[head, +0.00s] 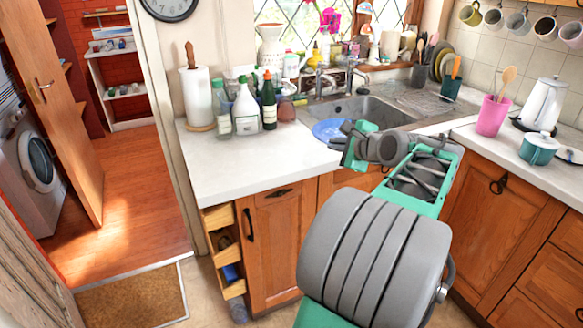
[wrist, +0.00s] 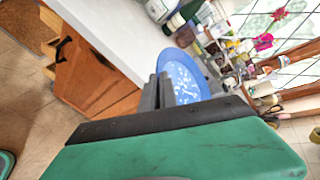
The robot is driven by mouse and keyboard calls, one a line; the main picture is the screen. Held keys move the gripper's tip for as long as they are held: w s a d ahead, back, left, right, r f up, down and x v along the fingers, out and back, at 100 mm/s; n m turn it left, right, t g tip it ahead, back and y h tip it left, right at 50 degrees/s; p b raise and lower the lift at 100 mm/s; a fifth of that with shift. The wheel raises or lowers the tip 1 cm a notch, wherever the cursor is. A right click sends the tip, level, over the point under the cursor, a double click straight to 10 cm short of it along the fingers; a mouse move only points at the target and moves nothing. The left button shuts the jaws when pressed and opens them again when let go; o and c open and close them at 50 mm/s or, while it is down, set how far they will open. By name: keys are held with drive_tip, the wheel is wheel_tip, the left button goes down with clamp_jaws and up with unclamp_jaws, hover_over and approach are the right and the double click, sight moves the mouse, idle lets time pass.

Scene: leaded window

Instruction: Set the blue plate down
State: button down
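The blue plate (head: 327,130) is at the counter's front edge, just left of the sink, lying about flat in the head view. Its white-speckled face shows in the wrist view (wrist: 184,82). My gripper (head: 345,147) is at the plate's near right rim. In the wrist view the dark fingers (wrist: 160,92) are close together at the rim and look shut on it. My arm and gripper hide part of the rim. I cannot tell whether the plate touches the counter (head: 250,165) or is held just above it.
Bottles (head: 246,110) and a paper towel roll (head: 197,97) stand behind and left of the plate. The sink (head: 365,110) is right of it. A pink cup (head: 493,115) and a teal pot (head: 539,149) stand on the right counter. The left front counter is clear.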

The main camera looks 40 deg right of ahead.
drive_tip(key=w+a+f, duration=0.2)
drive_tip(key=w+f, duration=0.1)
drive_tip(key=f, duration=0.1)
drive_tip(key=w+a+f, duration=0.2)
drive_tip(key=w+f, duration=0.2)
drive_tip(key=w+a+f+b, duration=0.1)
drive_tip(key=w+a+f, duration=0.1)
drive_tip(key=w+f, duration=0.1)
drive_tip(key=shift+w+a+f, duration=0.3)
drive_tip(key=shift+w+f, duration=0.05)
drive_tip(key=shift+f, duration=0.2)
drive_tip(key=c, duration=2.1)
unclamp_jaws()
drive_tip(key=shift+f, duration=0.15)
drive_tip(key=o, duration=0.5)
drive_tip(key=shift+c, duration=0.2)
